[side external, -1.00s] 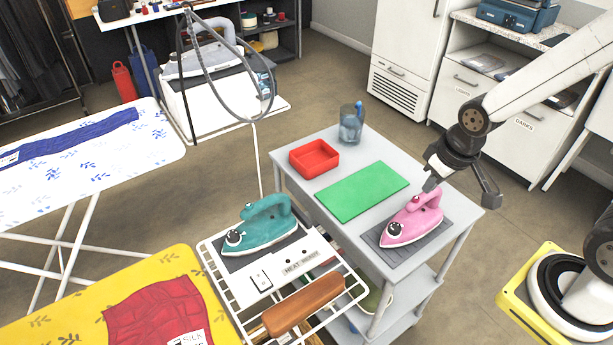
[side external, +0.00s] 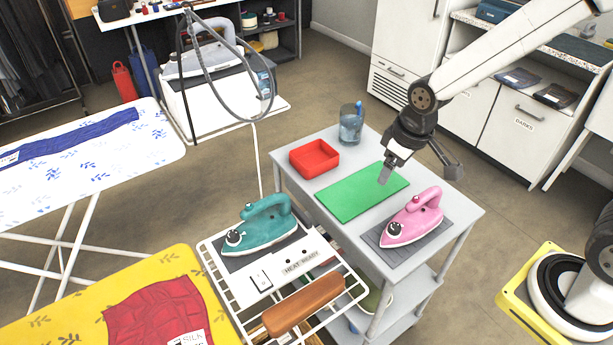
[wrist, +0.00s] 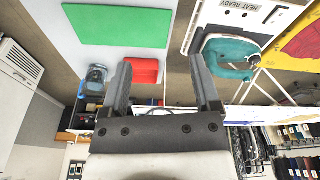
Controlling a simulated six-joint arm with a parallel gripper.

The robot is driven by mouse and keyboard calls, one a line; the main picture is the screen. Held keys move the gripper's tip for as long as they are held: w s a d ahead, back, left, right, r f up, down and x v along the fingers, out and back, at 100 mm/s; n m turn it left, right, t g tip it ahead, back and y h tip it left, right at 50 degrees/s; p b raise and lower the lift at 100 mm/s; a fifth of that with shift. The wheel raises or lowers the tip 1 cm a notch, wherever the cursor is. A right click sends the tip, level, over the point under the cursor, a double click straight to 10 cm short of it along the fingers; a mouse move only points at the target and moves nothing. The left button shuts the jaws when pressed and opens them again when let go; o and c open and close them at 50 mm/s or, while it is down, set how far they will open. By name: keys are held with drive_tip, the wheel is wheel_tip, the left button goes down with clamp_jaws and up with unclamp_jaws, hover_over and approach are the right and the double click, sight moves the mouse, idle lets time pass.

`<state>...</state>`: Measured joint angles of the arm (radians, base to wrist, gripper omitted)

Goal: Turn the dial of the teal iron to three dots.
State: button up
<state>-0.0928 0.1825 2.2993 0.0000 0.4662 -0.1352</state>
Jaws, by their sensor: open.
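The teal iron (side external: 262,226) rests on a dark pad on the white wire rack in the side view. Its dial (side external: 234,238) is a small round black-and-white knob near the front; its dots are too small to read. The iron also shows in the wrist view (wrist: 232,50), at the right, beyond my right finger. My gripper (side external: 384,178) is above the green mat (side external: 352,194) on the grey cart, to the right of the teal iron and apart from it. In the wrist view my gripper (wrist: 160,75) has its fingers spread with nothing between them.
A pink iron (side external: 412,220) with a similar dial sits on a grey pad on the cart. A red tray (side external: 314,160) and a cup of water (side external: 351,128) stand at the back. A wooden-brown roll (side external: 304,306) lies on the rack's front. Ironing boards stand at left.

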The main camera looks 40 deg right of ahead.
drive_tip(key=w+a+n, duration=0.3)
drive_tip(key=w+a, duration=0.3)
drive_tip(key=w, duration=0.2)
drive_tip(key=n+g, duration=0.2)
drive_tip(key=n, duration=0.5)
approach(233, 234)
drive_tip(key=d, duration=0.2)
drive_tip(key=d+r, duration=0.1)
drive_tip(key=d, duration=0.1)
drive_tip(key=d+r, duration=0.1)
drive_tip(key=d, duration=0.2)
drive_tip(key=a+f+n, duration=0.1)
drive_tip(key=a, duration=0.1)
drive_tip(key=a+f+n, duration=0.1)
drive_tip(key=a, duration=0.1)
drive_tip(key=a+n, duration=0.1)
drive_tip(key=a, duration=0.2)
drive_tip(key=shift+w+f, duration=0.1)
drive_tip(key=shift+f, duration=0.3)
drive_tip(key=shift+a, duration=0.15)
drive_tip(key=shift+f, duration=0.1)
drive_tip(key=shift+f, duration=3.85)
drive_tip(key=shift+c, duration=0.2)
